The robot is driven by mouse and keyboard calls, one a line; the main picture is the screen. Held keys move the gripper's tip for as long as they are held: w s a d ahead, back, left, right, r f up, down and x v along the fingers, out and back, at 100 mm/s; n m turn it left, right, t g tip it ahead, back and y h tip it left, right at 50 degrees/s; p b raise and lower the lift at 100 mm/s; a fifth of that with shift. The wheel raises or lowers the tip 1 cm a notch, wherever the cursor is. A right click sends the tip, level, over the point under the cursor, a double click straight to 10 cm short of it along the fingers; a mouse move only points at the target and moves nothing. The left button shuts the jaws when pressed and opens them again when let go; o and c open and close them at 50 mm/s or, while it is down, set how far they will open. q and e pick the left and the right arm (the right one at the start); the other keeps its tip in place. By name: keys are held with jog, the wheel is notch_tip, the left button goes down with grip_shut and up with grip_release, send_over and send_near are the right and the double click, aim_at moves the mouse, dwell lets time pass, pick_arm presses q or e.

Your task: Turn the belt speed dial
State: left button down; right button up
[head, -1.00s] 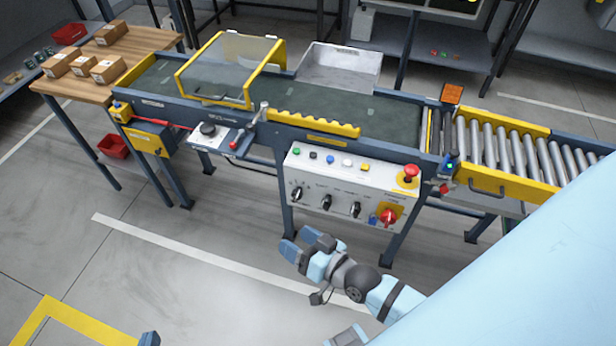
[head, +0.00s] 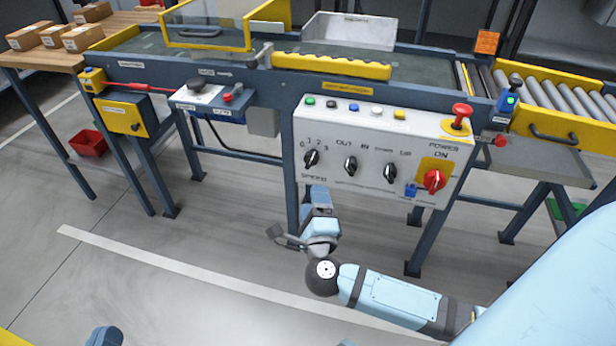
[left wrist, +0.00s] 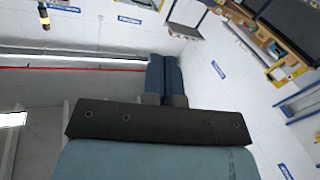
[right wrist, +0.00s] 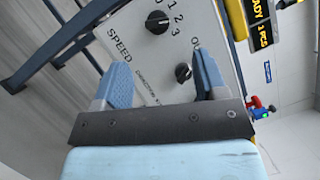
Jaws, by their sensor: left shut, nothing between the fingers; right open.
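The belt speed dial (head: 311,159) is a black knob marked 0 to 3 above the word SPEED, at the left of the white control panel (head: 380,128). In the right wrist view the dial (right wrist: 157,22) shows at the top. My right gripper (head: 318,194) is open and empty, just below the dial and apart from it. In its wrist view, the fingers (right wrist: 162,72) point at the panel, with the OUT/IN knob (right wrist: 183,72) between them. The dial's exact setting is unclear. My left gripper (head: 104,336) is at the bottom left; its fingers (left wrist: 165,78) are shut and empty.
Two more black knobs, a red power switch (head: 433,181) and a red mushroom button (head: 459,115) share the panel. Several coloured buttons line its top. The conveyor (head: 225,80) runs behind, with table legs below. The floor in front is clear.

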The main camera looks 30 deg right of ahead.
aim_at(309, 166)
jog(key=x, duration=0.2)
jog(key=b+x, duration=0.1)
jog(key=x, duration=0.1)
jog(key=f+b+x, duration=0.1)
jog(key=x, duration=0.1)
jog(key=b+x, duration=0.2)
jog(key=x, duration=0.4)
jog(key=shift+w+d, duration=0.1)
jog(key=shift+d, duration=0.1)
jog(key=shift+x, duration=0.8)
pick_arm(q)
jog(key=shift+w+a+f+m, duration=0.15)
jog(key=shift+w+f+m, duration=0.2)
jog(key=shift+f+m, duration=0.2)
jog(key=shift+w+a+f+m, duration=0.15)
jog(key=shift+w+f+m, duration=0.15)
jog(key=shift+f+m, duration=0.25)
pick_arm(e)
jog(key=shift+r, duration=0.15)
jog(key=c, duration=0.9)
